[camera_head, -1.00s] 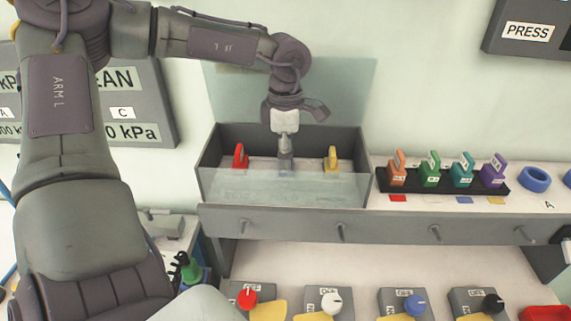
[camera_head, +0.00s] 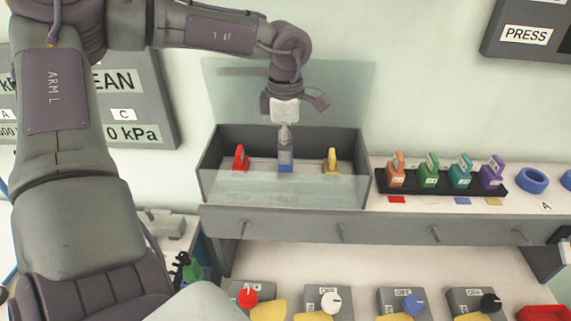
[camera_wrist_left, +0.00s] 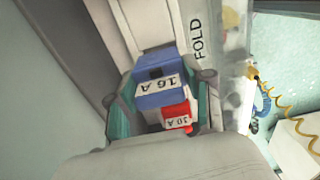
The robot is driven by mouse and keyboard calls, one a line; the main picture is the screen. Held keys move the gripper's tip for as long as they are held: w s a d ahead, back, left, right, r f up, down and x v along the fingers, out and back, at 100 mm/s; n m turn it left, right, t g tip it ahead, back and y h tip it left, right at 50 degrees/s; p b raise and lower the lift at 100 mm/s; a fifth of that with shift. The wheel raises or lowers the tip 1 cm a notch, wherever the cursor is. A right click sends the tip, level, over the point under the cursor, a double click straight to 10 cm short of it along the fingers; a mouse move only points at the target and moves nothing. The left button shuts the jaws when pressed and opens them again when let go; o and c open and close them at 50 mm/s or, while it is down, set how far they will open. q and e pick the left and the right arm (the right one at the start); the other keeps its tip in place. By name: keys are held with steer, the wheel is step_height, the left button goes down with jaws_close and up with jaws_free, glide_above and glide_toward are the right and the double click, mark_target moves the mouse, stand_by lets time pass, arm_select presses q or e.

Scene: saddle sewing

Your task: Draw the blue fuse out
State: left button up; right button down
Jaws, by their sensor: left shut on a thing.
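The blue fuse (camera_head: 285,167) stands in the middle of the open grey fuse box, between the red fuse (camera_head: 240,158) and the yellow fuse (camera_head: 331,160). My left gripper (camera_head: 285,147) points down from above and is shut on the blue fuse. In the left wrist view the blue fuse (camera_wrist_left: 160,92), marked 16 A, sits between the teal fingers, with the red fuse (camera_wrist_left: 178,116), marked 10 A, beyond it. Whether the blue fuse's lower end is clear of its socket is hard to tell behind the clear front. My right gripper is not in view.
The fuse box (camera_head: 362,165) has its clear lid raised behind my gripper. To its right a black rack (camera_head: 382,184) holds orange, green, teal and purple fuses. Several knobs sit on the lower shelf.

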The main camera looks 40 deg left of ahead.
arm_select(q)
steer(key=shift+r, duration=0.1)
steer(key=shift+r+p, duration=0.9)
steer(key=shift+r, duration=1)
